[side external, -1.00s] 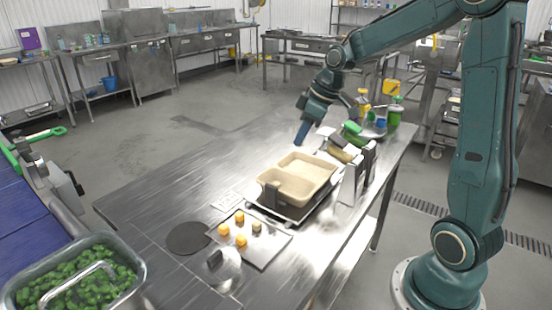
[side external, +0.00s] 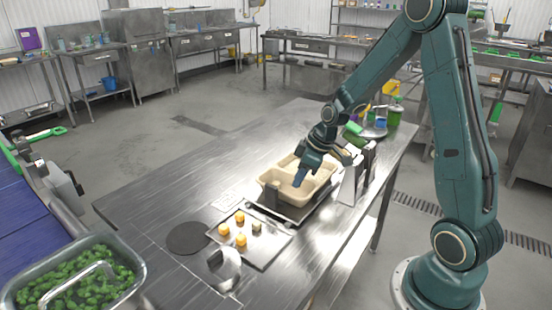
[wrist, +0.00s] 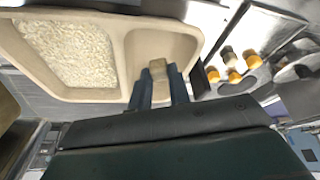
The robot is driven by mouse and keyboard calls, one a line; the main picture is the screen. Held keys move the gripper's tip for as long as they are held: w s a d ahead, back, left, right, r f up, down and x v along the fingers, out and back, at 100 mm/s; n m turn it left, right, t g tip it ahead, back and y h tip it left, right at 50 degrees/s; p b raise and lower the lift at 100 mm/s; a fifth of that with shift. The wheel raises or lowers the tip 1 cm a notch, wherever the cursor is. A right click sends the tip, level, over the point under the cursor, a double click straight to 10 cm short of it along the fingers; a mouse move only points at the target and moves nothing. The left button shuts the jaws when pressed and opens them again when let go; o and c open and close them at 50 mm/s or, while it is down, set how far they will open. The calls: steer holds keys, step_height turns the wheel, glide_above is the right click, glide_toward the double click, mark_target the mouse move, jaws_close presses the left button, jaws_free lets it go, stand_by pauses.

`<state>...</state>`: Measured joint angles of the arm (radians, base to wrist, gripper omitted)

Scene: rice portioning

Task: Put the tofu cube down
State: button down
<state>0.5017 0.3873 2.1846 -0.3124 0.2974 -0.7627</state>
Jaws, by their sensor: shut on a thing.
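My gripper (side external: 298,182) points down into the beige two-compartment tray (side external: 322,184) in the side view. In the wrist view my gripper (wrist: 159,76) is shut on a pale tan tofu cube (wrist: 158,64). The cube is over or inside the smaller compartment, apart from the rice. I cannot tell whether it touches the floor of the compartment. White rice (wrist: 70,50) fills much of the larger compartment. The beige tray (wrist: 118,55) shows no other food in the smaller compartment. The cube is hidden in the side view.
A metal plate (side external: 262,256) in front of the tray carries several orange cubes and a tan one. A dark round disc (side external: 188,238) lies to its left. Upright metal holders (side external: 350,183) stand right of the tray.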

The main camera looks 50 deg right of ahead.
mark_target(300, 187)
steer(key=shift+f, duration=1.9)
steer(key=shift+f, duration=0.1)
steer(key=c, duration=1.6)
jaws_free()
steer(key=shift+v, duration=6.15)
